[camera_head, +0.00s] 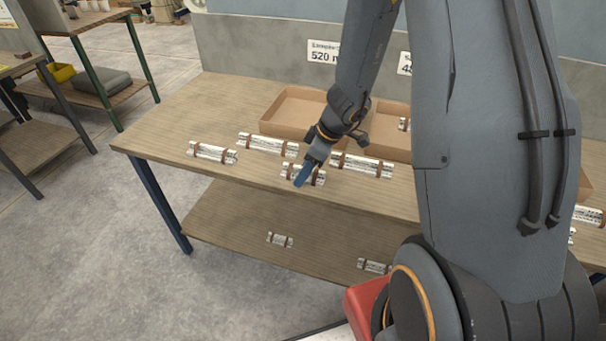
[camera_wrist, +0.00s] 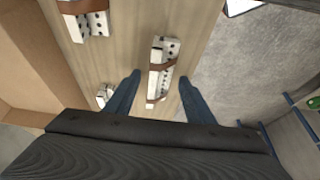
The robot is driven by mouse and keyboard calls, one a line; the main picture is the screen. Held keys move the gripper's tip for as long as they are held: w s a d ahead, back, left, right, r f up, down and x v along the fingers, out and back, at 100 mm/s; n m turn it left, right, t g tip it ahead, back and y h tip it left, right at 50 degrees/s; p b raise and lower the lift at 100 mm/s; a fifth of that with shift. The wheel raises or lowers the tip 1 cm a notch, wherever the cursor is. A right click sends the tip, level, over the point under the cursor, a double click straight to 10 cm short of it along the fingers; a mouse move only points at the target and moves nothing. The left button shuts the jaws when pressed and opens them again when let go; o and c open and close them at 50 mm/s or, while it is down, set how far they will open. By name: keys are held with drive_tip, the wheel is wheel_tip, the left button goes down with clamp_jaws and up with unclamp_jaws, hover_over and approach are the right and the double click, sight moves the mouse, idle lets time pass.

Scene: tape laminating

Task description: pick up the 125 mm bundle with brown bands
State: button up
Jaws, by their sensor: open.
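A short white bundle with brown bands (camera_head: 319,178) lies on the wooden table near its front edge, partly hidden by my gripper (camera_head: 303,176). It also shows in the wrist view (camera_wrist: 155,84), lying lengthwise between my two open blue fingers (camera_wrist: 160,77), with a gap on both sides. My gripper is open and holds nothing. Other brown-banded bundles lie to its left (camera_head: 213,152), behind it (camera_head: 267,144) and to its right (camera_head: 362,166). No length mark is readable on any bundle.
Brown open boxes (camera_head: 290,112) stand at the back of the table (camera_head: 175,125). Small bundles lie on the lower shelf (camera_head: 280,239). In the wrist view, another bundle (camera_wrist: 104,95) sits close beside the left finger. The table's left end is clear.

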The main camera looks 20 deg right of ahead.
drive_tip(key=shift+c, duration=0.4)
drive_tip(key=c, duration=1.1)
